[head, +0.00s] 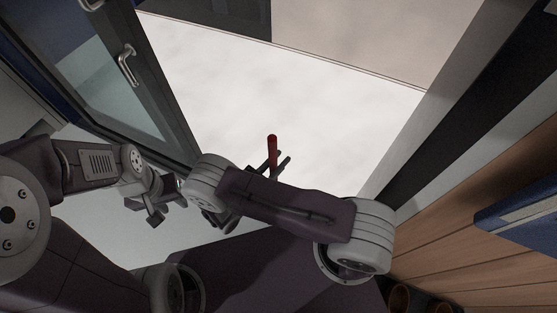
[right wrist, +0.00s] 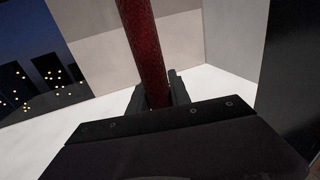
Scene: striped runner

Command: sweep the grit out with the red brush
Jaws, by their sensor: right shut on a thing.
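The red brush (head: 272,146) shows as a red handle standing up from my right gripper (head: 274,168) in the head view. In the right wrist view the red handle (right wrist: 143,45) rises between the dark fingers (right wrist: 158,97), which are shut on it. The brush's bristles are hidden from both views. My left gripper (head: 157,207) hangs at the left, empty, with its fingers apart, well away from the brush. I see no grit in either view.
A glazed door (head: 120,75) with a metal handle (head: 127,65) stands open at the left. A pale bare floor (head: 290,85) lies beyond my right arm. Wooden boards (head: 450,240), a blue object (head: 520,208) and orange-brown round items (head: 399,298) are at the right.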

